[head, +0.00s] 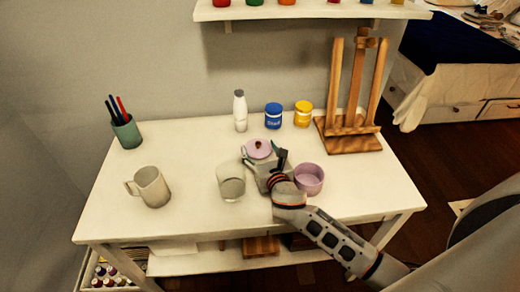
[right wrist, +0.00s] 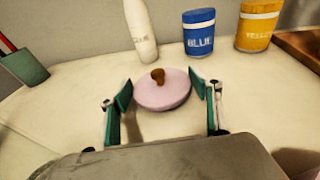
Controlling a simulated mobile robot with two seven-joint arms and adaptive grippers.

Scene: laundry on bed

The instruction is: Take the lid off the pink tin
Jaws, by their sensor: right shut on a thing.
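The pink lid (head: 258,148) is round with a brown knob, and it is off the tin, to its left. My right gripper (head: 264,163) is shut on the lid, which also shows between the two fingers in the right wrist view (right wrist: 162,92). I cannot tell for sure how high the lid is above the table. The pink tin (head: 309,180) stands upright and open on the table, just right of my right gripper. My left gripper is not in view.
A drinking glass (head: 231,184) stands close left of my gripper, with a mug (head: 151,187) farther left. Behind are a glue bottle (head: 240,111), a blue jar (head: 273,116), a yellow jar (head: 303,113) and a wooden easel (head: 350,142). A pen cup (head: 127,133) stands back left.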

